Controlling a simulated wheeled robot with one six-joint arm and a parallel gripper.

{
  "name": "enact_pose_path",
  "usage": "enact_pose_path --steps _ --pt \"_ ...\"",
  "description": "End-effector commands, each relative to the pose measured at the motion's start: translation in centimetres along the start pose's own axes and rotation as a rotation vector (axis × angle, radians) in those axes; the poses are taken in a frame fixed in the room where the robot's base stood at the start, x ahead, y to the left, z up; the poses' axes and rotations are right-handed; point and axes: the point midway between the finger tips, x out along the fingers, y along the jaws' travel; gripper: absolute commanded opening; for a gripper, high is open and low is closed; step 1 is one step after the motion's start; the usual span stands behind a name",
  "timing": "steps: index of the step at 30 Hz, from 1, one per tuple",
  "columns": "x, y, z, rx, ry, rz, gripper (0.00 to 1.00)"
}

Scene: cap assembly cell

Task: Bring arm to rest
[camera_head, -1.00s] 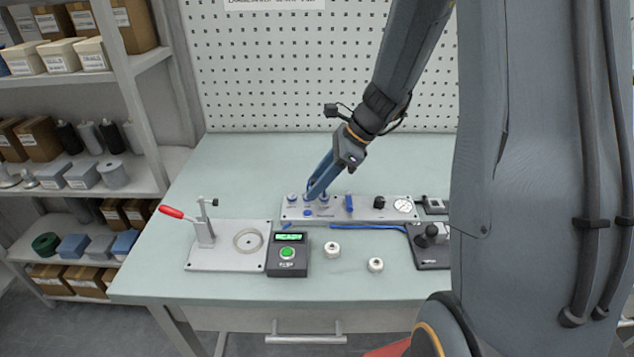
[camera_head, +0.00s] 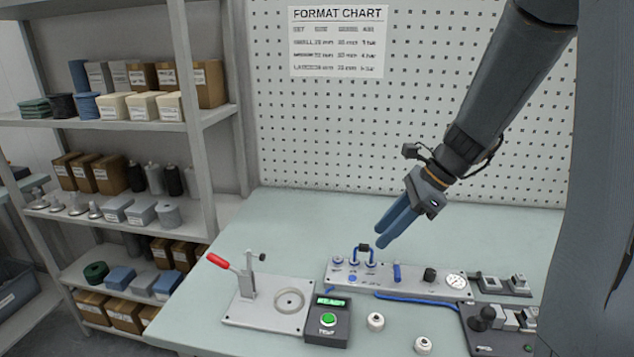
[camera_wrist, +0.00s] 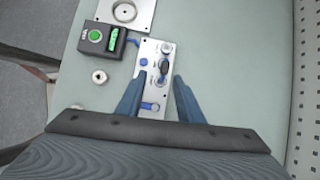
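My gripper (camera_head: 386,233) hangs in the air above the control panel (camera_head: 415,285), pointing down and left. It also shows in the wrist view (camera_wrist: 155,82), where its two blue fingers stand apart with nothing held between them. Below the fingertips, a short blue loop with a black middle piece (camera_head: 365,248) stands on the left part of the panel, across two of its ports. The loop is apart from the fingers. The black piece also shows in the wrist view (camera_wrist: 163,66).
A fixture plate (camera_head: 262,318) with a red-handled lever and a ring is at left. Beside it is a box (camera_head: 328,320) with a green button and lit display. Two white caps (camera_head: 375,321) lie in front. A pegboard (camera_head: 420,130) rises behind; shelves (camera_head: 160,120) stand left.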

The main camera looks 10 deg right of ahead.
Motion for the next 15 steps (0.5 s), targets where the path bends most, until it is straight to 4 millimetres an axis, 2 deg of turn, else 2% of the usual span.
enact_pose_path --steps 2,5,9,12,15 --pt "1.0 2.1 0.0 -0.142 0.058 0.033 0.34" --pt "2.5 5.8 -0.5 -0.449 0.168 0.104 0.34" --pt "4.0 10.8 -1.8 -0.978 0.31 0.237 0.34" --pt "4.6 13.3 -2.5 -1.324 0.373 0.33 0.34" --pt "5.0 14.9 -2.8 -1.588 0.408 0.403 0.34"
